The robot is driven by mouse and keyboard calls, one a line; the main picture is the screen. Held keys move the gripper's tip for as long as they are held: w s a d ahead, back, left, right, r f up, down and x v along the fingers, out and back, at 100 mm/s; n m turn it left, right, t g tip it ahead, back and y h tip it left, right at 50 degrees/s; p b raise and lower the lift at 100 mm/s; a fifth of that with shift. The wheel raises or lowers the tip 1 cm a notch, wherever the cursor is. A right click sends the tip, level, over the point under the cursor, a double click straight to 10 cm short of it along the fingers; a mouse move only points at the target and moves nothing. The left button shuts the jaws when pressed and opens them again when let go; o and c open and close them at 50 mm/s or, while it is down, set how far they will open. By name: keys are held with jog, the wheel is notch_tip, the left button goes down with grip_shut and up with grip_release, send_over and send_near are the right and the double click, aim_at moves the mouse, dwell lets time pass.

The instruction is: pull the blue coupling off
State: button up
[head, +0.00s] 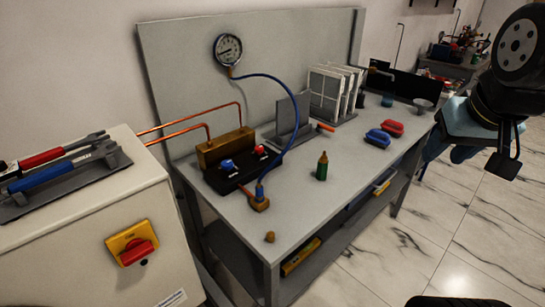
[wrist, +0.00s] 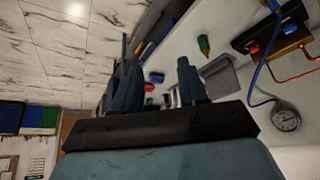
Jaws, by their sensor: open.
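The blue coupling (head: 260,191) sits upright at the lower end of the blue hose (head: 296,112), on a brass fitting (head: 260,204) near the bench's front edge. The hose arches up to the round pressure gauge (head: 228,49) on the back panel. In the wrist view the hose (wrist: 256,78) and gauge (wrist: 286,118) show at the right; I cannot make out the coupling clearly there. My gripper (wrist: 158,65) is open, with nothing seen held between its fingers. It is far from the coupling, beyond the bench's right side in the head view.
A valve block with blue and red knobs (head: 242,166) stands just behind the coupling. A green bottle (head: 322,166) stands to its right, and a small brass piece (head: 270,237) lies in front. Blue (head: 378,138) and red (head: 393,128) handled items lie farther right. Bare bench separates these.

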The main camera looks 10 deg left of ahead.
jog(key=shift+o, duration=1.1)
jog(key=shift+w+a, duration=0.15)
jog(key=shift+a, duration=0.05)
jog(key=n+g+y, duration=0.2)
jog(key=n+y, duration=0.1)
jog(key=n, duration=0.4)
send_over(260, 188)
jog(key=s+d, duration=0.3)
jog(key=s, duration=0.1)
notch_tip(260, 188, down, 16)
jog(key=x, duration=1.3)
jog(key=shift+w+f, duration=0.25)
jog(key=shift+f, duration=0.05)
jog(key=shift+c, duration=0.2)
grip_shut()
